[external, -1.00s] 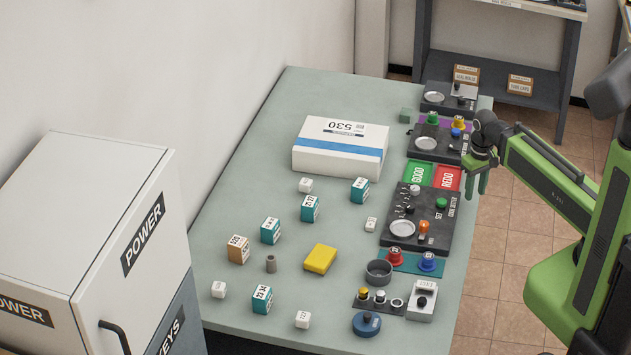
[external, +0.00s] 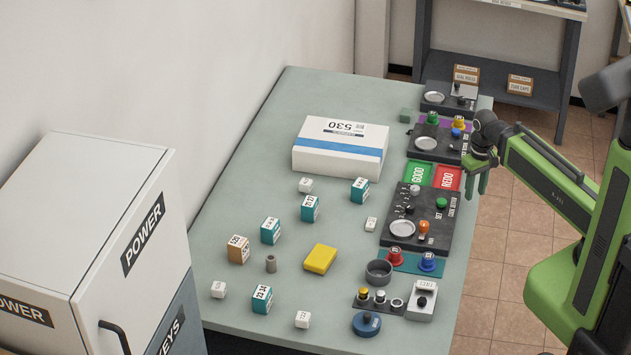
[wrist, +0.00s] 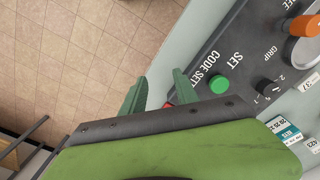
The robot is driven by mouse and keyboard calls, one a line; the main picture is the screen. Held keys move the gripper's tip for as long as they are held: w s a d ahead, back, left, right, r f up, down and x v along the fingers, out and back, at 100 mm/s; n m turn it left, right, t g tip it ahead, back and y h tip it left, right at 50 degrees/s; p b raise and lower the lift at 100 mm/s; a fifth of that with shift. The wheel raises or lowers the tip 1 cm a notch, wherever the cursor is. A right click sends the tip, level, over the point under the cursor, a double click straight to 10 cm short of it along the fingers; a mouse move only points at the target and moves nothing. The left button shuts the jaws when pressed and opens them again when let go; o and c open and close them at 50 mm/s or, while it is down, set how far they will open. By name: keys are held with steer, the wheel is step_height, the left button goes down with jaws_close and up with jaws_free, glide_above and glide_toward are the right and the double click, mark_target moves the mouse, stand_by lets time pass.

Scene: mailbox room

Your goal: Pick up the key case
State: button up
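A flat yellow case (external: 320,259) lies on the front middle of the table in the external view. It is the thing that looks most like the key case, but I see no label on it. My gripper (external: 476,184) is over the table's right edge, beside the red tray, far from the yellow case. In the wrist view, my gripper (wrist: 158,90) has its two green fingers apart with nothing between them. The yellow case does not show in the wrist view.
A white box (external: 340,160) with a blue band stands behind the yellow case. Teal cubes (external: 270,231), an orange cube (external: 238,250) and small white cubes are around it. Dark control panels (external: 418,232) with knobs line the right edge. A grey cabinet (external: 85,210) stands at left.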

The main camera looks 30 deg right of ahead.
steer(key=shift+o, duration=0.4)
steer(key=o, duration=0.6)
